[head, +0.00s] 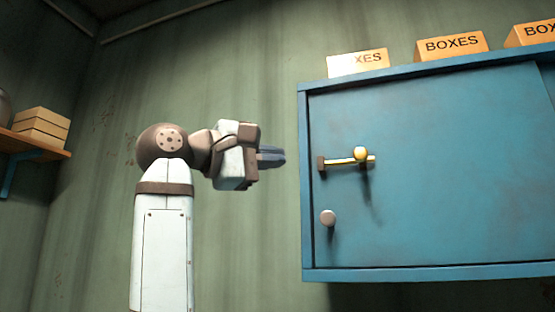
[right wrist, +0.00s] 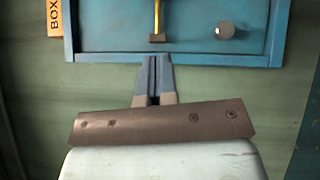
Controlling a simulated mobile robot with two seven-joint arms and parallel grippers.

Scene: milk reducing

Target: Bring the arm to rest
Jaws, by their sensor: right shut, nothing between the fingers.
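My right arm (head: 165,235) rises in the head view, with its forearm upright and its wrist bent to the right. My right gripper (head: 280,155) points at the left side of a blue wall cabinet (head: 430,210) and is apart from it by a small gap. In the right wrist view the gripper (right wrist: 153,78) is shut with its two grey fingers together and nothing between them. My left gripper is in neither view.
The cabinet door has a brass bar latch (head: 345,160) and a round grey knob (head: 328,217). A wooden shelf (head: 30,146) with a crate (head: 42,125) is at the far left. Bare green wall lies between.

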